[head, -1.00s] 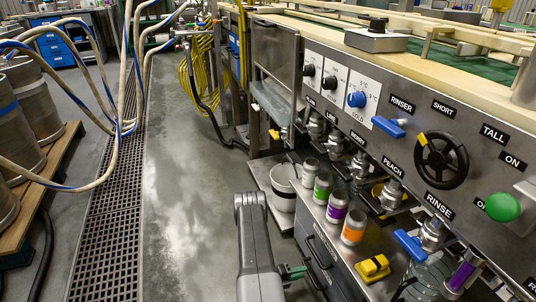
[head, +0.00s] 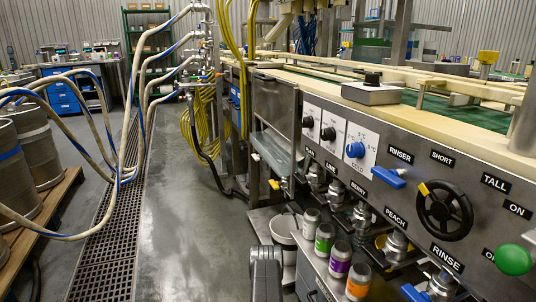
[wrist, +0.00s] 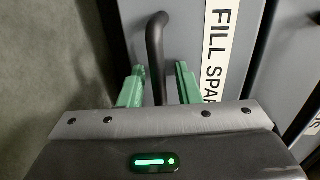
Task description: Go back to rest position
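My gripper (wrist: 158,88) shows in the wrist view with its two green fingers apart and nothing between their tips. A dark bar handle (wrist: 157,45) on a grey panel lies beyond the fingers and in line with the gap between them. I cannot tell how far the fingers are from it. In the head view only part of my arm shows at the bottom, and the gripper is out of sight.
The control panel (head: 340,185) with knobs, blue levers and a black handwheel (head: 444,210) fills the right. Cans with coloured bands (head: 325,238) stand below it. Kegs (head: 35,145) and hoses are at left. The grey floor (head: 190,210) between drain grate and machine is clear.

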